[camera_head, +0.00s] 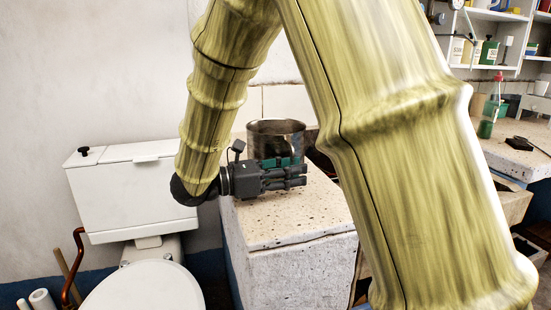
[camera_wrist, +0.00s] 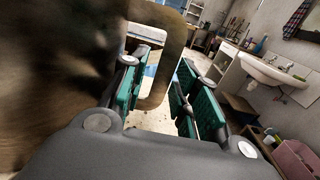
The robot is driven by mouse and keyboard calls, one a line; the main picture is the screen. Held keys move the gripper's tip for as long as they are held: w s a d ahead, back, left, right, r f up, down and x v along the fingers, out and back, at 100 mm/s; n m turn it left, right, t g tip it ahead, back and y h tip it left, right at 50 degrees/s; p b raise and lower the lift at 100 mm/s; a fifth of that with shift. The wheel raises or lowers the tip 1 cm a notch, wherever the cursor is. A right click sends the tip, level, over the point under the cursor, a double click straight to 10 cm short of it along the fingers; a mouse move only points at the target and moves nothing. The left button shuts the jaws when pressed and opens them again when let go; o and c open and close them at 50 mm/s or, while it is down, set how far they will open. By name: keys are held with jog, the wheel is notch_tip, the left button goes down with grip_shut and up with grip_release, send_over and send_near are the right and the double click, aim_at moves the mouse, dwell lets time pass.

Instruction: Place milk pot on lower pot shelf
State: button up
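My gripper (camera_head: 298,176) is in front of the pot, low over the counter. In the wrist view its teal-padded fingers (camera_wrist: 163,98) are apart, with the handle's lower part between them and gaps showing. The lower pot shelf cannot be made out for certain.
A white toilet (camera_head: 145,285) stands left of the counter. White wall shelves (camera_head: 492,40) hold containers at the upper right. A green bottle (camera_head: 489,115) stands on the far right worktop. A sink (camera_wrist: 272,75) shows in the wrist view. My arm hides the middle of the room.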

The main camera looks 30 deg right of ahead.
grip_shut()
